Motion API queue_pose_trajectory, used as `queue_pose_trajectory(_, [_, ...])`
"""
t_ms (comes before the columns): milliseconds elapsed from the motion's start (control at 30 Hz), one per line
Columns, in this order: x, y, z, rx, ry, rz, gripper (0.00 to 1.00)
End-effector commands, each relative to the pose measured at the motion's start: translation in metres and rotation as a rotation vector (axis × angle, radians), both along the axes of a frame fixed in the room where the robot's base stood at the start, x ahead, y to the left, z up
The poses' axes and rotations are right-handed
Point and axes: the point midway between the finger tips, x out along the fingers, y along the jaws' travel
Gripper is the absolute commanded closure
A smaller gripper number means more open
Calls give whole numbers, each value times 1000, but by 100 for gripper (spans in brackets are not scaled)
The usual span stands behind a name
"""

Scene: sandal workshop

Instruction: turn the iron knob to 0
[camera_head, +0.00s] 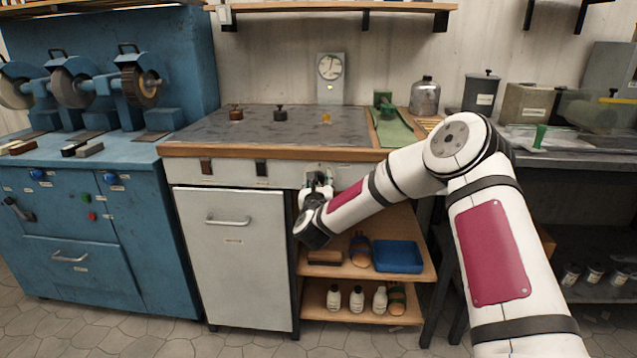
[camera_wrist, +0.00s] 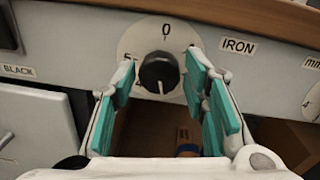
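The iron knob (camera_wrist: 158,72) is black and round, on a pale dial plate (camera_wrist: 141,40) on the grey front panel. The 0 is at the top of the dial and a 5 is at the left. A small pale mark shows at the knob's lower edge, pointing roughly down. The IRON label (camera_wrist: 238,46) is right of the dial. My gripper (camera_wrist: 161,66) is open, its teal-padded fingers either side of the knob; I cannot tell whether they touch it. In the head view my gripper (camera_head: 318,184) is at the bench front, with the knob largely hidden.
A wooden bench edge (camera_wrist: 262,14) runs above the panel. Another dial (camera_wrist: 312,104) is at the right, and a BLACK label (camera_wrist: 18,71) is at the left. Below are a cabinet door (camera_head: 235,264) and open shelves with a blue tray (camera_head: 398,257).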

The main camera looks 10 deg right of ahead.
Motion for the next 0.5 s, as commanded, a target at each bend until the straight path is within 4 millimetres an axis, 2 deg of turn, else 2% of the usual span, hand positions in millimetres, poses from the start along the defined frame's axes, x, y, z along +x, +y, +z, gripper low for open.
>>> queue_pose_trajectory(33, [0, 0, 0, 0, 0, 0, 78])
queue_pose_trajectory(100, [0, 0, 0, 0, 0, 0, 94])
queue_pose_trajectory(133, [0, 0, 0, 0, 0, 0, 97])
queue_pose_trajectory(500, [0, 0, 1, -46, 12, 0, 97])
